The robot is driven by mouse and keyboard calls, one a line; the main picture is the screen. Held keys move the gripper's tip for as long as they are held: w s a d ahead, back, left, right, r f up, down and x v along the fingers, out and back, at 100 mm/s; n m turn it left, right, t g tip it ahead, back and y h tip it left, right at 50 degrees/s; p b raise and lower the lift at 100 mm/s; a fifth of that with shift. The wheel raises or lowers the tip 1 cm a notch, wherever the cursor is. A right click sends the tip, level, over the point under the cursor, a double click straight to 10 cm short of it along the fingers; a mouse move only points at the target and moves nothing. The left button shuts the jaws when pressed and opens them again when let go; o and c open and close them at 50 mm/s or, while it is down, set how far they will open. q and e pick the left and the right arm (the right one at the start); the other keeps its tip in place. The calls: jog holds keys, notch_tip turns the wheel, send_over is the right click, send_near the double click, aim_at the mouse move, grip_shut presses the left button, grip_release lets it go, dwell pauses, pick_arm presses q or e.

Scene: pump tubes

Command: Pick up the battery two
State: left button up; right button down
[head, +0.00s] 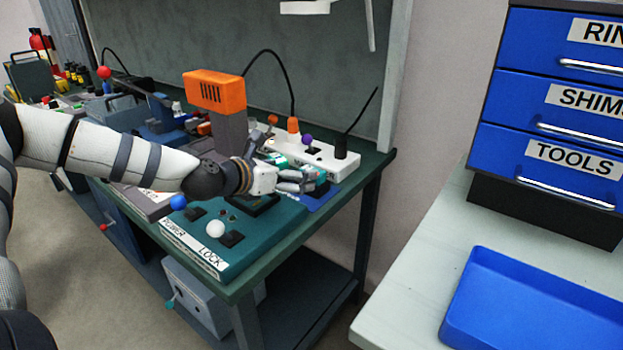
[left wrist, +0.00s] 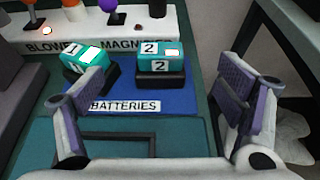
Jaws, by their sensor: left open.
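Battery two (left wrist: 160,48) is a teal block with a white 2 label, seated in a black holder on the blue batteries mat (left wrist: 130,98) in the left wrist view. Battery one (left wrist: 72,64), also teal, sits to its left, partly behind a finger of my left gripper (left wrist: 166,90). That gripper is open and empty, its fingers spread wide on either side, with battery two beyond the gap between them. In the head view my left gripper (head: 300,182) is over the right end of the green bench and hides most of the batteries. My right gripper is not in view.
A white power strip (head: 325,158) with coloured knobs stands just behind the batteries. An orange-topped grey post (head: 215,92) rises beside my left forearm. At right is a pale table with a blue tray (head: 530,310) and blue drawers (head: 560,95).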

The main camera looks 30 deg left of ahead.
pick_arm(q)
jog(key=b+x, duration=0.1)
jog(key=x, duration=0.3)
jog(key=f+b+x, duration=0.1)
jog(key=x, duration=0.4)
jog(key=shift+f, duration=0.1)
jog(key=shift+w+d, duration=0.1)
jog(key=shift+w, duration=0.2)
jog(key=shift+r, duration=0.25)
jog(key=c, duration=1.7)
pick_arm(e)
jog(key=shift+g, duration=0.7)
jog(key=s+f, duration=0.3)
